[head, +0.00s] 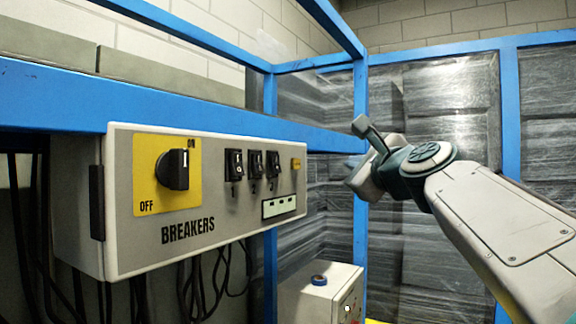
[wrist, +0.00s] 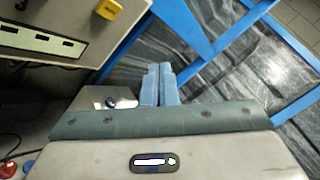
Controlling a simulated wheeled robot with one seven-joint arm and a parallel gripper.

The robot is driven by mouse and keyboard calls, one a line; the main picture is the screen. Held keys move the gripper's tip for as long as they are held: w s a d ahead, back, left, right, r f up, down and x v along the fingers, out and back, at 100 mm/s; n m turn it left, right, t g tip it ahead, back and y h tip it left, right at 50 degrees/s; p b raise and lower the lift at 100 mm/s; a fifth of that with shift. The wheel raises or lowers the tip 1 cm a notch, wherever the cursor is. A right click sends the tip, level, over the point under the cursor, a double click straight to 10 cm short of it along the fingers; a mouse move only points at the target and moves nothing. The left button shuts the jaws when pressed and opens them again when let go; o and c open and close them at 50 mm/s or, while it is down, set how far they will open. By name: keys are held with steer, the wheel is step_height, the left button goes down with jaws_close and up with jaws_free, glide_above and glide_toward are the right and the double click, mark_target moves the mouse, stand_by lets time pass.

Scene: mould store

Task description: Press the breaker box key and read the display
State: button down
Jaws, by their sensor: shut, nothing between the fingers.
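The grey breaker box (head: 240,222) hangs under the blue beam in the head view, lettered BREAKERS. Its small yellow key (head: 296,163) is at the upper right of its face; the key also shows at the top of the wrist view (wrist: 109,9). Below the key is the display (head: 279,207), a pale strip with small dark windows; it shows in the wrist view (wrist: 48,40) too. I can make out no reading. My gripper (wrist: 160,66) is shut and empty, right of the box and apart from the key. Its fingers are hidden in the head view.
The box also carries a black rotary switch (head: 173,169) on a yellow plate and three black breakers (head: 254,164). A pale cabinet with a blue knob (head: 319,280) stands below right. Blue posts and wrapped dark stacks (head: 450,100) stand behind my arm. Black cables hang beneath the box.

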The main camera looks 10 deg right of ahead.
mark_target(296, 164)
steer(key=w+a+p, duration=0.3)
steer(key=w+a, duration=0.2)
steer(key=a, duration=0.2)
stand_by(0.6)
steer(key=shift+w+a+p, duration=0.1)
steer(key=shift+p, duration=0.2)
stand_by(1.6)
steer(key=shift+w+a, duration=0.25)
steer(key=shift+a, duration=0.05)
steer(key=shift+w+a+p, duration=0.2)
steer(key=shift+a+p, duration=0.1)
steer(key=shift+p, duration=0.05)
stand_by(0.6)
steer(key=shift+s+d+f, duration=0.1)
steer(key=shift+s+d+b, duration=0.35)
steer(key=shift+d, duration=0.15)
